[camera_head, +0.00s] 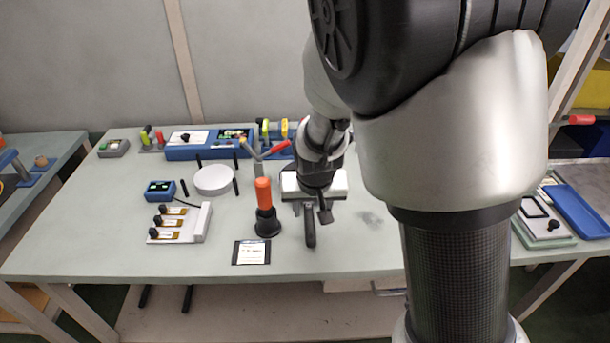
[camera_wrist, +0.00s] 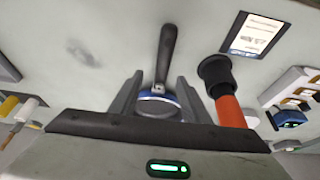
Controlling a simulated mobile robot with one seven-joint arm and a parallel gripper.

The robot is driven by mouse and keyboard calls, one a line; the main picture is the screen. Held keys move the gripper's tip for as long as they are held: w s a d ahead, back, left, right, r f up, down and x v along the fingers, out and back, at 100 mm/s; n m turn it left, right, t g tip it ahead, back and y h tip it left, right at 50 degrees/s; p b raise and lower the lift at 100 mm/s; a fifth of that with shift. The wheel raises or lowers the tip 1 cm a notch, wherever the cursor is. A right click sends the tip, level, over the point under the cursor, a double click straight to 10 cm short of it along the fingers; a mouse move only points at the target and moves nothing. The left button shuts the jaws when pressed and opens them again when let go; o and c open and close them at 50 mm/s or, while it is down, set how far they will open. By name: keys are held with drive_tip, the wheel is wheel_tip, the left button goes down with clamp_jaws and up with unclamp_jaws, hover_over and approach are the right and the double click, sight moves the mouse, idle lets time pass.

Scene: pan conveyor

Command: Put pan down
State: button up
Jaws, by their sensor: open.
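The pan shows in the wrist view as a dark handle (camera_wrist: 167,52) and a small round body with a blue rim (camera_wrist: 157,98). In the head view its dark handle (camera_head: 310,230) points toward the table's front edge, and its body is hidden under my wrist. My gripper (camera_wrist: 159,82) is open, with one finger on each side of the pan's body. I see gaps beside the pan, so it is not clamped. The pan appears to rest on the grey-green table (camera_head: 110,240); contact under it is hidden. My gripper (camera_head: 317,212) is low over the table.
A black-based post with an orange top (camera_head: 264,208) stands close left of the pan; it is near my right finger in the wrist view (camera_wrist: 228,100). A label card (camera_head: 251,252), a white disc (camera_head: 213,180) and a small blue box (camera_head: 160,190) lie further left. Table right of the pan is clear.

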sight(309, 215)
drive_tip(key=b+x, duration=0.1)
drive_tip(key=x, duration=0.4)
drive_tip(key=shift+w+a+b, duration=0.15)
drive_tip(key=shift+w+b, duration=0.1)
drive_tip(key=shift+b, duration=0.15)
clamp_jaws()
